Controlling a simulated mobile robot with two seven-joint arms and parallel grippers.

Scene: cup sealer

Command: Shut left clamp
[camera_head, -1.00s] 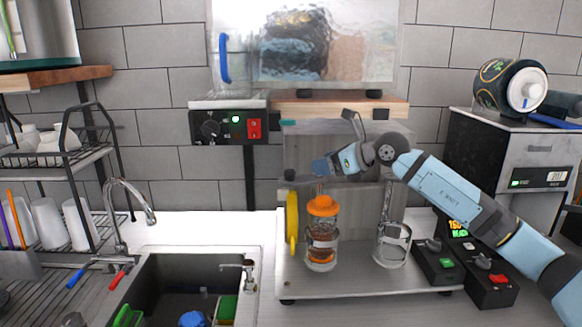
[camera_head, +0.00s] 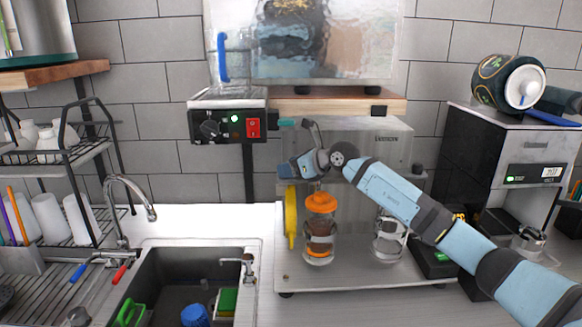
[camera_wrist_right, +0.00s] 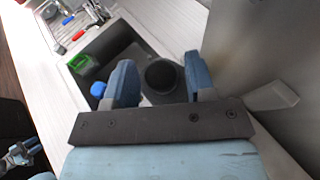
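A grey upright machine (camera_head: 388,150) with a wooden top stands on a white base plate (camera_head: 350,277). An orange-lidded jar (camera_head: 320,247) and a clear glass (camera_head: 389,246) stand on that plate. A yellow handle (camera_head: 291,218) hangs at the machine's left side. My right gripper (camera_head: 285,170) is at the machine's upper left, above the yellow handle. In the right wrist view its fingers (camera_wrist_right: 160,85) are apart, with a dark round piece (camera_wrist_right: 160,76) showing between them; contact is unclear. I cannot clearly identify the left clamp. A blue-grey part, possibly my left gripper (camera_wrist_right: 22,154), shows at lower left.
A sink (camera_head: 185,285) with a small tap lies left of the machine. A dish rack (camera_head: 60,200) stands far left. Another dark machine (camera_head: 485,150) stands at right.

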